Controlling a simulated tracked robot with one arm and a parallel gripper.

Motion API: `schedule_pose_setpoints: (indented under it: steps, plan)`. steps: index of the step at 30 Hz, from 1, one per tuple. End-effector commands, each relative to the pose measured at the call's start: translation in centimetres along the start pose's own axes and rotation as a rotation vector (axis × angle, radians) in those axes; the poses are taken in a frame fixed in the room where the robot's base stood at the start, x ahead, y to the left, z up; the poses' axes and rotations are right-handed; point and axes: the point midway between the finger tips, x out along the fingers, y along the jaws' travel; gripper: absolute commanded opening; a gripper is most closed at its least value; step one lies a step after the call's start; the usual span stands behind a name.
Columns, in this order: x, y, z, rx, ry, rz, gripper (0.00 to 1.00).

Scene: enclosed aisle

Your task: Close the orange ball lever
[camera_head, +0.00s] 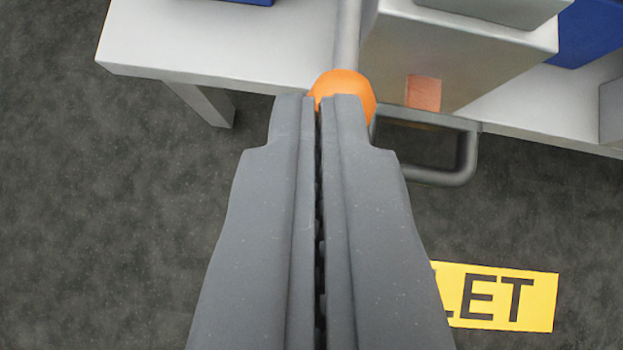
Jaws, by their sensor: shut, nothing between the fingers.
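The orange ball (345,86) sits on the near end of a grey lever rod (347,35) that runs up out of the top of the picture. My gripper (320,98) is shut and empty. Its fingertips overlap the lower left of the ball in the picture and hide part of it. I cannot tell whether they touch it. The far end of the lever is out of view.
A grey box (455,55) with a small orange patch (423,93) stands right of the lever on a white table (210,45). A grey handle (465,150) sticks out below it. Blue objects (595,30) sit at the back. A yellow sign (500,297) reading "LET" lies lower right. Dark floor is clear at left.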

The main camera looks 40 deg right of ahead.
Motion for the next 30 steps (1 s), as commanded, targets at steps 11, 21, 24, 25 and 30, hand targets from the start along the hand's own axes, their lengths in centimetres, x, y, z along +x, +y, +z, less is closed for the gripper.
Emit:
schedule_pose_setpoints:
  steps: [11, 21, 24, 25, 30]
  plan:
    - [-1.7, -0.3, 3.6, 0.004, 0.005, 0.001, 0.00]
    - [-2.7, -0.6, 6.2, 0.007, 0.009, 0.002, 0.00]
    - [-2.9, -0.6, 6.5, 0.008, 0.009, 0.002, 0.00]
    - [-2.9, -0.7, 6.6, 0.008, 0.009, 0.002, 0.00]
    - [-2.9, -0.7, 6.8, 0.009, 0.009, 0.001, 0.00]
